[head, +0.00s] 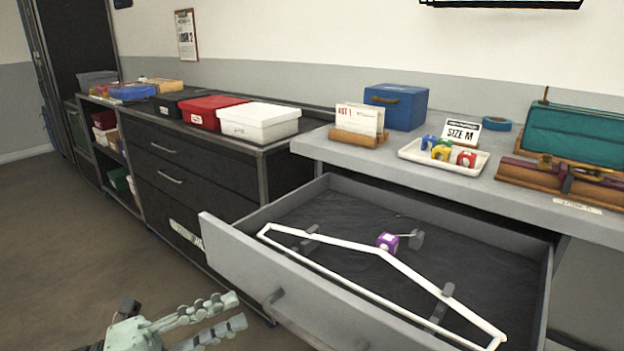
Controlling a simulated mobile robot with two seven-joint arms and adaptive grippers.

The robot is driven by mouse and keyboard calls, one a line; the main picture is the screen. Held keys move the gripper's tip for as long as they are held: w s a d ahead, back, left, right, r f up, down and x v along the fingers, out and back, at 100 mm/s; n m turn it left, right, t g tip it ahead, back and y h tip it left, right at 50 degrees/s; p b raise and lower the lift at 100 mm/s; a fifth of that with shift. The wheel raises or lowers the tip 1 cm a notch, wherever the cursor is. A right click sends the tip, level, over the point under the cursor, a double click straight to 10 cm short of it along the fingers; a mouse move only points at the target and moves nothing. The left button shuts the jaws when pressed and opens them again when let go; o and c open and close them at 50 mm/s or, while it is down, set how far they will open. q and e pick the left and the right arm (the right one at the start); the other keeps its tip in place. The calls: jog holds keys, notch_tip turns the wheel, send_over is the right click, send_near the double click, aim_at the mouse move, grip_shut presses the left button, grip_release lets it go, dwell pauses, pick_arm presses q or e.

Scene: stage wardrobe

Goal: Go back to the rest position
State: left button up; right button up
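My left gripper (238,310) is at the bottom left, above the floor and in front of the open drawer's front panel (240,262). Its two pale green fingers are spread apart with nothing between them. It appears clear of the drawer and its handle (274,296). My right gripper is not in view.
The grey countertop (397,178) above the drawer carries a blue box (396,106), a white tray (432,161) of small coloured pieces and a teal case (575,133). Black cabinets (190,165) with boxes on top stand left. The floor (60,250) at left is free.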

pick_arm(q)
jog(key=w+a+f+n+t+y, duration=0.8)
jog(key=n+y, duration=0.3)
jog(key=n, duration=0.3)
jog(key=s+a+f+n+g+y, duration=0.1)
jog(key=a+f+n+g+y, duration=0.15)
jog(key=f, duration=0.35)
jog(key=s+a+f+n+g+y, duration=0.1)
jog(key=s+f+n+y, duration=0.15)
jog(key=f+n, duration=0.2)
jog(key=s+f+n+g+y, duration=0.2)
jog(key=s+f+n+g, duration=0.5)
jog(key=s+f, duration=0.8)
jog(key=s+g, duration=0.2)
jog(key=g, duration=0.1)
jog(key=shift+s+a+f+y, duration=0.25)
jog(key=shift+s+f+y, duration=0.1)
jog(key=shift+f+y, duration=0.05)
